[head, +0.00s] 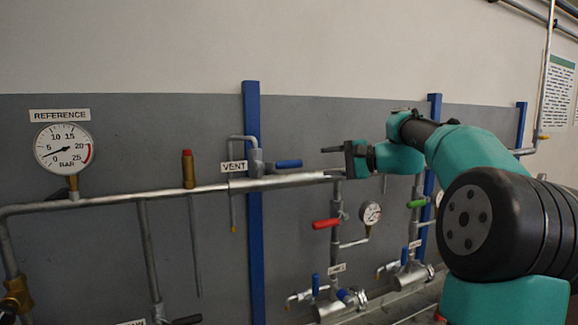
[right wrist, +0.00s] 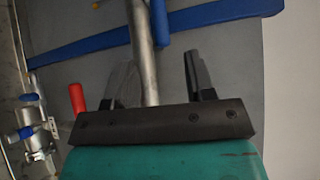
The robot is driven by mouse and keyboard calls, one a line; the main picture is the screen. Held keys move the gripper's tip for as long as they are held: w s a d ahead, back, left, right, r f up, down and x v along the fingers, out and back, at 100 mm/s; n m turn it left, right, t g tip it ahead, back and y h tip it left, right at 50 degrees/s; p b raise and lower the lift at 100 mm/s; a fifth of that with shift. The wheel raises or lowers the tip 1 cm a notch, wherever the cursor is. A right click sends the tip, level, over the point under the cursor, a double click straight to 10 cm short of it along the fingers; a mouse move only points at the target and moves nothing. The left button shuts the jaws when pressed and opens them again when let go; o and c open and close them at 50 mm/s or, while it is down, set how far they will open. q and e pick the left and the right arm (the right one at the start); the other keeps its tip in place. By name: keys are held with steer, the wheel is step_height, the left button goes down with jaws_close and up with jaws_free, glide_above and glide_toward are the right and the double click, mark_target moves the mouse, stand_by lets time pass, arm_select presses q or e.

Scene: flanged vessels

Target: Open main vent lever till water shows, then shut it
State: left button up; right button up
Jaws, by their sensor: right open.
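The main vent lever (head: 288,163) is a blue handle beside the VENT label (head: 234,166), lying roughly level and pointing right, just above the main pipe. Its blue handle also shows at the top of the right wrist view (right wrist: 160,22). My right gripper (head: 326,162) is open and empty, just right of the lever's tip and apart from it. In the right wrist view its fingers (right wrist: 158,72) stand either side of the grey pipe, with the lever beyond them. The thin vent drain tube (head: 233,208) hangs down with a yellowish tip; I see no water at it. My left gripper is out of view.
The horizontal main pipe (head: 110,200) runs just below the lever. A REFERENCE gauge (head: 63,148) is at left. Below my right arm are a red lever (head: 325,223), a small gauge (head: 370,213) and a green lever (head: 416,203). A blue post (head: 252,120) stands behind the vent.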

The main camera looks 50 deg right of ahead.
mark_target(296, 164)
steer(key=x, duration=1.1)
steer(key=shift+w, duration=0.35)
jaws_close()
